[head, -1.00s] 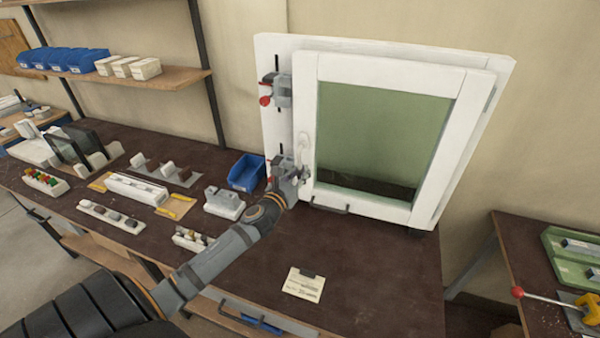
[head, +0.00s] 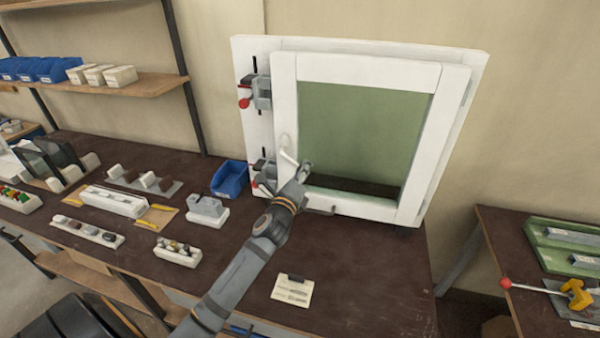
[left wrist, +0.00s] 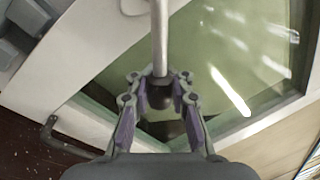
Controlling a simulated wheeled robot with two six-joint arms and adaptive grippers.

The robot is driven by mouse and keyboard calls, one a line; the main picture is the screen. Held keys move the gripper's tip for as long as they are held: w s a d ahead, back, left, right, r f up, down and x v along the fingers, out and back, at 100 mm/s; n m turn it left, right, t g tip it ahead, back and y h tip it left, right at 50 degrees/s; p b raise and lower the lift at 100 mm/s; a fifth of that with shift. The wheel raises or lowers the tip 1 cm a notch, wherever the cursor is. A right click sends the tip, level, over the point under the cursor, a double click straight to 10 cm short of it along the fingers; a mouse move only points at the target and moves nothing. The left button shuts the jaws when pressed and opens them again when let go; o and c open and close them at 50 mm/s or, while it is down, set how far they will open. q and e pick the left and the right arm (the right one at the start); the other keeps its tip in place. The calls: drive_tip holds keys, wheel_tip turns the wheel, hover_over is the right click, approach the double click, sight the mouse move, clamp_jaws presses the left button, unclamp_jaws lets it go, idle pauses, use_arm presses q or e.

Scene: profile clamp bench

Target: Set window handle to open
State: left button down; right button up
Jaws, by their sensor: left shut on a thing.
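The white window sash (head: 283,100) sits in a white frame board (head: 246,60) with green glass. The window handle (head: 288,153) is on the sash's left stile; its lever slants down and to the right from its base. My left gripper (head: 304,170) is at the lever's lower end in the head view. In the left wrist view the handle (left wrist: 160,35) is a pale bar coming down between the fingers of my left gripper (left wrist: 160,82), which is shut on it. My right gripper is not in view.
Two clamps with red knobs, an upper one (head: 260,92) and a lower one (head: 263,172), stand left of the handle. A dark pull bar (head: 320,211) is below. A blue bin (head: 230,179) and trays stand left. A card (head: 292,290) lies in front; the bench around it is clear.

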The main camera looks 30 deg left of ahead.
use_arm(q)
drive_tip(key=r+n, duration=0.1)
drive_tip(key=n, duration=0.1)
drive_tip(key=d+r+n+y, duration=0.1)
drive_tip(key=n, duration=0.1)
drive_tip(key=shift+s+d, duration=0.1)
drive_tip(key=shift+s, duration=0.05)
drive_tip(key=shift+d+r+n+y+b, duration=0.1)
drive_tip(key=shift+r+n+y+b, duration=0.1)
drive_tip(key=shift+r+n, duration=0.5)
drive_tip(key=shift+r+n+y+b, duration=0.1)
drive_tip(key=shift+r+n+y, duration=0.15)
drive_tip(key=shift+n, duration=0.85)
drive_tip(key=shift+r, duration=0.1)
drive_tip(key=c, duration=1.2)
unclamp_jaws()
drive_tip(key=shift+s, duration=0.15)
drive_tip(key=v, duration=1.1)
drive_tip(key=shift+s, duration=0.2)
